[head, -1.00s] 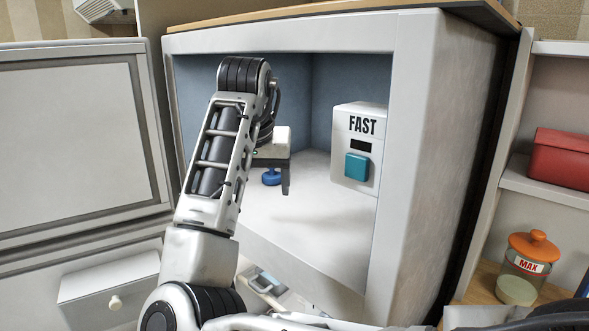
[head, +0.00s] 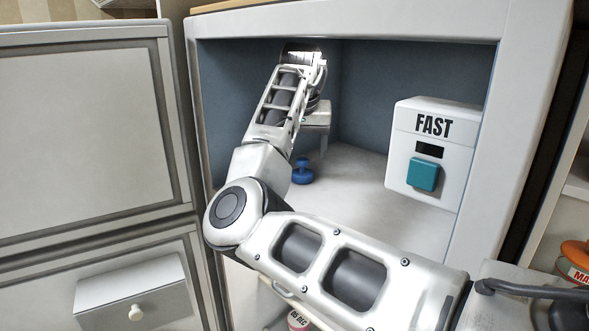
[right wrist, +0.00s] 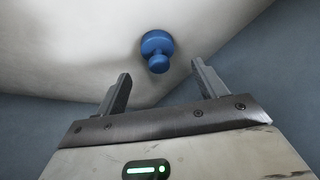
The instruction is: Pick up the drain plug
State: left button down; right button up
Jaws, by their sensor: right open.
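The drain plug (head: 302,172) is a small blue piece with a round base and a knob. It stands on the pale floor inside the open compartment in the head view. In the right wrist view the drain plug (right wrist: 157,50) lies beyond and roughly between the fingertips, apart from both. My right gripper (right wrist: 158,80) is open and empty. In the head view my right gripper (head: 322,128) is inside the compartment, above and a little right of the plug, and partly hidden by my arm. My left gripper is not in view.
A white box marked FAST (head: 433,155) with a teal button stands at the compartment's right side. The compartment's frame (head: 345,24) surrounds the opening. The floor between plug and box is clear. A cabinet with a small drawer (head: 135,295) is at left. An orange-lidded jar (head: 575,262) is at right.

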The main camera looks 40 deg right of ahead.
aim_at(302, 160)
jog(key=x, duration=0.3)
jog(key=shift+d+f, duration=0.1)
jog(key=shift+f, duration=0.3)
jog(key=shift+w+d+f, duration=0.15)
jog(key=shift+f, duration=0.3)
jog(key=c, duration=1.1)
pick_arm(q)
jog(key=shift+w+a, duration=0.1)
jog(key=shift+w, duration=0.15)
pick_arm(e)
jog(key=shift+r, duration=0.2)
